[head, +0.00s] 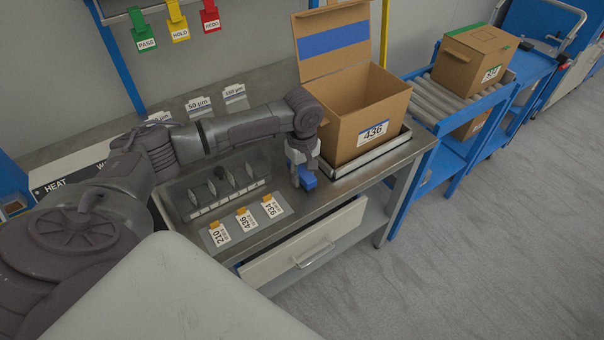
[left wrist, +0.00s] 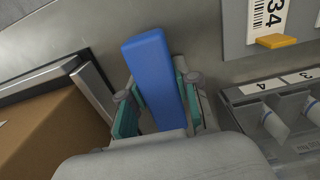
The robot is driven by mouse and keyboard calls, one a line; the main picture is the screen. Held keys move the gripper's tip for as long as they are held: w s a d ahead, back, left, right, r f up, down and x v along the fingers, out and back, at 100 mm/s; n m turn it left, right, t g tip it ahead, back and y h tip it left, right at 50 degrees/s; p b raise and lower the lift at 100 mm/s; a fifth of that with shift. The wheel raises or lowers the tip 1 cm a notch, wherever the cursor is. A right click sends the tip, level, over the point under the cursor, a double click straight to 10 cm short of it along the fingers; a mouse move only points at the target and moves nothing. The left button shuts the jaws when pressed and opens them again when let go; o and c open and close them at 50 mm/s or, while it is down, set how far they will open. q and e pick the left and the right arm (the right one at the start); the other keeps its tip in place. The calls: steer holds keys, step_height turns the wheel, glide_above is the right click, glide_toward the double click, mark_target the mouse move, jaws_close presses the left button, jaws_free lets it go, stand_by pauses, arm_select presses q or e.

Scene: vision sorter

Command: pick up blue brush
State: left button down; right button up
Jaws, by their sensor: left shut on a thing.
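The blue brush (head: 308,180) shows as a blue block at my left gripper, over the metal bench beside the open cardboard box. My left gripper (head: 299,174) points down and is shut on the brush. In the left wrist view the brush (left wrist: 155,75) stands between the two green-padded fingers of the left gripper (left wrist: 157,105). Its lower part is hidden by my gripper. I cannot tell whether the brush touches the bench. My right gripper is not in view.
An open cardboard box (head: 375,105) marked 436 stands on a tray right of my left gripper. A grey slotted rack (head: 190,200) and numbered tags (head: 245,222) lie to the left. A drawer (head: 310,240) is open below the bench.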

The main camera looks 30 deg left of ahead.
mark_target(303, 170)
arm_select(q)
steer(key=shift+r, duration=0.55)
step_height(303, 170, up, 3)
steer(key=shift+f, duration=0.2)
steer(key=s+d+r, duration=0.2)
steer(key=d+r, duration=0.1)
steer(key=d, duration=0.2)
steer(key=s+d+r+p, duration=0.1)
steer(key=s+d+r, duration=0.1)
steer(key=d+r, duration=0.2)
steer(key=shift+s+d+r, duration=0.15)
steer(key=shift+s+d, duration=0.1)
steer(key=shift+d, duration=0.65)
